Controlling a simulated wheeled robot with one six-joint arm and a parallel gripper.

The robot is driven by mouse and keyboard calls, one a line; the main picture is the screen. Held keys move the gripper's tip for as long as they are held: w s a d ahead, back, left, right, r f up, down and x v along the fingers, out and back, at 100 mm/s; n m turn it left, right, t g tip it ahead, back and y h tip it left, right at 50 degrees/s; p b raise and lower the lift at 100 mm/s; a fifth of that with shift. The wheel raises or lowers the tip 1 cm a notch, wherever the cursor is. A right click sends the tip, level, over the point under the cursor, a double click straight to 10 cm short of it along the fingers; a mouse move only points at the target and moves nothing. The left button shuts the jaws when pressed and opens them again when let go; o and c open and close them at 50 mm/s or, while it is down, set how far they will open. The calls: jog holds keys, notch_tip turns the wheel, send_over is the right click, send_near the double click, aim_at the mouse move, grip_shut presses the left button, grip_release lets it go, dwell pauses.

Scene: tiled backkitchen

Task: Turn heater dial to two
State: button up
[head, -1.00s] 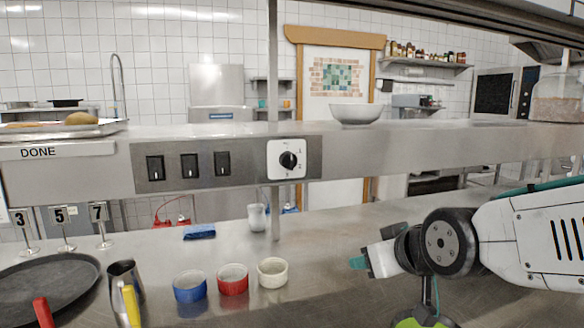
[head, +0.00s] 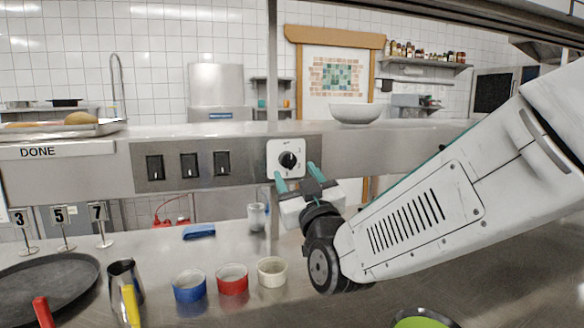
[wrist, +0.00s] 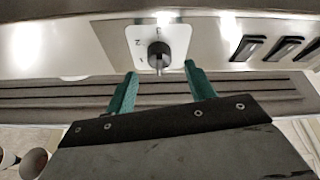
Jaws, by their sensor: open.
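The heater dial (head: 288,160) is a round black knob on a white square plate (head: 274,147) with numbers, set in the steel shelf front. In the wrist view the dial (wrist: 159,54) shows upside down, beyond and between the fingertips. My gripper (head: 296,175) is just below and in front of the dial, pointing up at it. In the wrist view my gripper's green fingers (wrist: 160,72) stand apart with nothing between them, and I see no contact with the knob. Which number the dial points to is too small to tell.
Black rocker switches (head: 189,165) sit left of the dial on the same panel. Below stand blue (head: 189,286), red (head: 232,279) and cream (head: 272,271) cups, a metal jug (head: 124,280) and a dark tray (head: 45,282). A bowl (head: 355,113) stands on the shelf above.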

aim_at(291, 165)
jog(key=shift+x, duration=1.85)
jog(key=c, duration=1)
jog(key=shift+o, duration=0.2)
